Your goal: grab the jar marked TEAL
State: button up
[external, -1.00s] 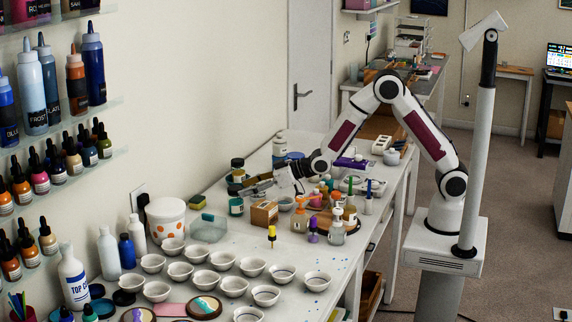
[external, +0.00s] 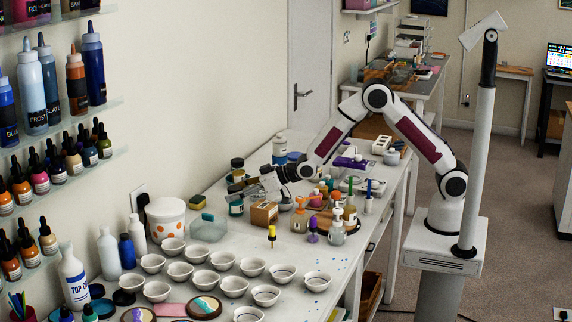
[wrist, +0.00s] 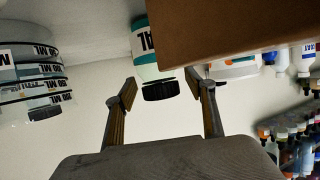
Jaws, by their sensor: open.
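The TEAL jar is a white and teal jar with a black lid. It stands left of the cardboard box in the external view (external: 236,207). In the wrist view the jar (wrist: 150,45) appears upside down, its label partly showing and ending in "AL". The box (wrist: 235,30) overlaps its right side. My gripper (wrist: 161,78) is open and empty, with its two fingers either side of the black lid in the picture. I see no contact, and the depth gap is hard to judge.
The cardboard box (external: 264,213) stands close beside the jar. Stacked clear cups (wrist: 30,75) show at left in the wrist view. Small bottles (external: 337,232) crowd the right, and white bowls (external: 222,260) fill the front. A tub (external: 165,217) stands at left.

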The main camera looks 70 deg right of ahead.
dwell(0.5)
jog(key=c, duration=1.2)
jog(key=shift+c, duration=0.2)
jog(key=shift+r, duration=0.15)
jog(key=shift+r, duration=4.9)
